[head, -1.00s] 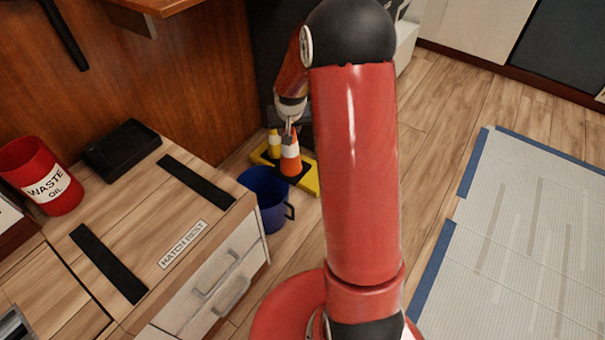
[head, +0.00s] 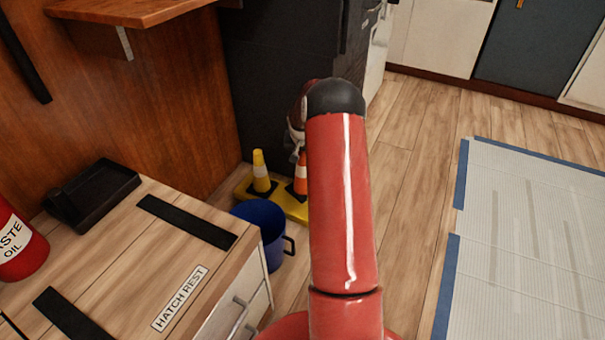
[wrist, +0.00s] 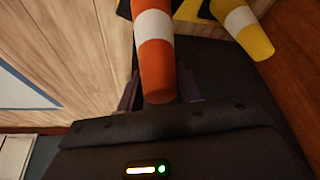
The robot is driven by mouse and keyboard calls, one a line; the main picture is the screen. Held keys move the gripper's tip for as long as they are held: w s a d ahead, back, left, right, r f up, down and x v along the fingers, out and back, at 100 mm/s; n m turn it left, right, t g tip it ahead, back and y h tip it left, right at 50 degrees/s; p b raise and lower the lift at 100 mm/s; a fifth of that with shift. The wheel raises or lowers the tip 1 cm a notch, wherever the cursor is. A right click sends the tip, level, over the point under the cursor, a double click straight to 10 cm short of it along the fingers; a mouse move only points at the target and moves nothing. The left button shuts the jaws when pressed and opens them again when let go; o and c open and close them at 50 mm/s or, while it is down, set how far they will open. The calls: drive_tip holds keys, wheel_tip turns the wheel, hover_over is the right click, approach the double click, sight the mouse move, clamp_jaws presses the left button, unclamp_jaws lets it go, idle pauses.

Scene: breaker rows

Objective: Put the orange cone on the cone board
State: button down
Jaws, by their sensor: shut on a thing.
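The orange cone (head: 300,173) with a white band shows just left of my red arm in the head view, over the cone board, its right side hidden. In the wrist view the orange cone (wrist: 155,55) runs between my fingers, narrow end toward the palm. My gripper (wrist: 158,92) is shut on it. The cone board (head: 291,206) is yellow with dark patches and lies on the floor. A yellow cone (head: 261,172) with a white band stands upright on its left part. I cannot tell whether the orange cone's base touches the board.
A blue bucket (head: 265,228) stands in front of the board, beside the wooden cabinet top (head: 130,240). A dark cabinet (head: 280,80) rises behind the board. A black tray (head: 95,192) and a red waste oil can (head: 18,245) sit on the cabinet top. Floor to the right is open.

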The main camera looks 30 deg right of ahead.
sight(303, 169)
wheel_tip(303, 169, down, 8)
drive_tip(key=shift+r+b, duration=0.2)
drive_tip(key=shift+b, duration=0.35)
drive_tip(key=c, duration=0.9)
unclamp_jaws()
drive_tip(key=shift+f, duration=0.1)
drive_tip(key=shift+c, duration=0.2)
